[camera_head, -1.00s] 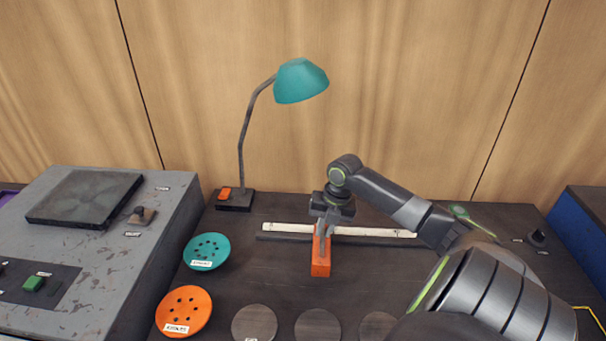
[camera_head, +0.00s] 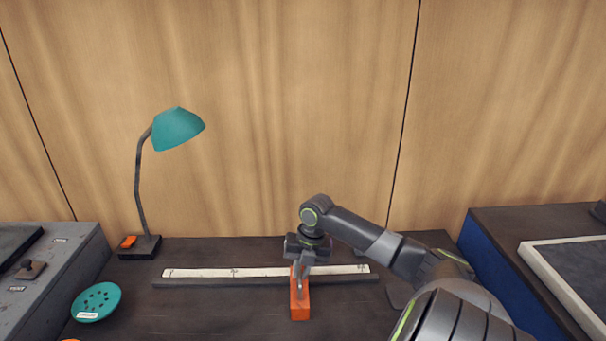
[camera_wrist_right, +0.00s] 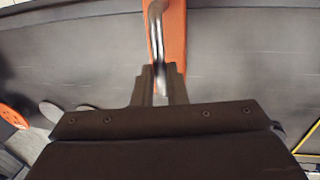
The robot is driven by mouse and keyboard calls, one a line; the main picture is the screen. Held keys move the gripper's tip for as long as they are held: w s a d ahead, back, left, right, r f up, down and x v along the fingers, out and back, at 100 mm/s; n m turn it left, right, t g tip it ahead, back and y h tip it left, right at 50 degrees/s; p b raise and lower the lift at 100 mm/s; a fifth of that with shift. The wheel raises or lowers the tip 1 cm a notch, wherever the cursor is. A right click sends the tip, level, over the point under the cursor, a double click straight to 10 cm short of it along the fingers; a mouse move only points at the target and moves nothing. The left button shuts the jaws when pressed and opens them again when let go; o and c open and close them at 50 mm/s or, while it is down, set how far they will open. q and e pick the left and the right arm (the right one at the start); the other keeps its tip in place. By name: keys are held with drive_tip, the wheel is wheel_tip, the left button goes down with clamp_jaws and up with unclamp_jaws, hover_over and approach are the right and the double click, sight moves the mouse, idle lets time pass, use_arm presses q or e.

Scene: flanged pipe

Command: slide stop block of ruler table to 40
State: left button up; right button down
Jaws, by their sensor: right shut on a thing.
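The ruler table's long white scale (camera_head: 215,272) lies on a dark rail along the back of the table; its numbers are too small to read. The orange stop block (camera_head: 299,305) sits across the rail, right of its middle, and sticks out toward me. It also fills the top middle of the right wrist view (camera_wrist_right: 176,30), with a curved metal handle (camera_wrist_right: 157,40) on it. My right gripper (camera_head: 302,272) comes down over the block and is shut on that handle. It hides part of the scale behind it. My left gripper is not in view.
A teal desk lamp (camera_head: 178,129) stands behind the rail's left end. A teal dish (camera_head: 96,301) lies at the front left. A grey machine (camera_head: 60,270) is at the far left and a blue-sided bench (camera_head: 510,285) at the right. The table before the rail is largely clear.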

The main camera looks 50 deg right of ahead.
drive_tip(key=shift+w, duration=0.1)
drive_tip(key=c, duration=1.5)
unclamp_jaws()
drive_tip(key=shift+o, duration=0.2)
drive_tip(key=shift+r, duration=0.1)
wheel_tip(320, 180, up, 17)
drive_tip(key=s+d+b, duration=0.2)
drive_tip(key=shift+s, duration=0.3)
